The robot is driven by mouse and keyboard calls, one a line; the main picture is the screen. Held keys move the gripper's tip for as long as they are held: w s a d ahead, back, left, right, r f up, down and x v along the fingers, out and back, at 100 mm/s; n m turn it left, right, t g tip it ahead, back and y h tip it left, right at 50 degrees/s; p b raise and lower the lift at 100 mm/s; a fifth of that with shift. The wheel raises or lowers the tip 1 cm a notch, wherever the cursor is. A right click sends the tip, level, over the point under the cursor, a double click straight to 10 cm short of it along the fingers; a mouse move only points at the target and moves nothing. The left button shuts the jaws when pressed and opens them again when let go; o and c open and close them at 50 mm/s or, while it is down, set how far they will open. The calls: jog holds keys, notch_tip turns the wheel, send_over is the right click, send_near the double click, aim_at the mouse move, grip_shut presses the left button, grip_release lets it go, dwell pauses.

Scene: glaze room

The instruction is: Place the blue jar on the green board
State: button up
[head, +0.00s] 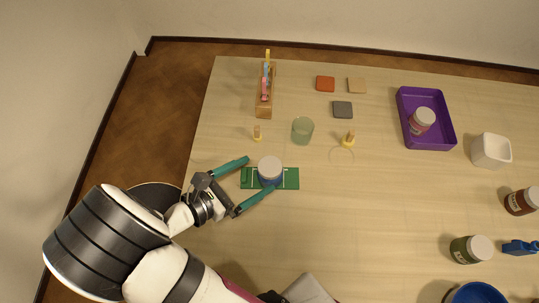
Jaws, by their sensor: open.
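The blue jar (269,180) with a whitish lid stands upright on the green board (291,179), near its middle. The board lies flat on the table and has white markings. My gripper (260,175) is open, with one teal finger beyond the jar and the other on the near side. The fingers look spread apart from the jar, and the gripper comes in from the left. The jar hides the middle of the board, and a finger covers part of its near edge.
A greenish cup (303,130) and small yellow-topped pieces (257,134) stand just behind the board. A wooden holder (265,104) is farther back. A purple tray (440,141) with a jar (421,121) is at right. The table right of the board is clear.

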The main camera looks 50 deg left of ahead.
jog(key=w+d+r+m+g+h, duration=0.4)
jog(key=w+d+r+m+g, duration=0.1)
jog(key=d+m, duration=0.45)
jog(key=w+d+r+m+g+h, duration=0.4)
jog(key=d+r+m+g, duration=0.1)
jog(key=d+m, duration=0.5)
jog(key=s+d+r+m+g+y, duration=0.1)
jog(key=d+m+y, duration=0.4)
jog(key=m, duration=0.6)
jog(key=s+d+r+m+g+y, duration=0.2)
jog(key=s+d+r+m+y, duration=0.1)
jog(key=m, duration=0.8)
jog(key=s+d+y, duration=0.1)
jog(key=s+d, duration=0.1)
jog(key=shift+s+d+r+g+y, duration=0.25)
jog(key=shift+d+r+g+y, duration=0.05)
jog(key=shift+r+y, duration=0.1)
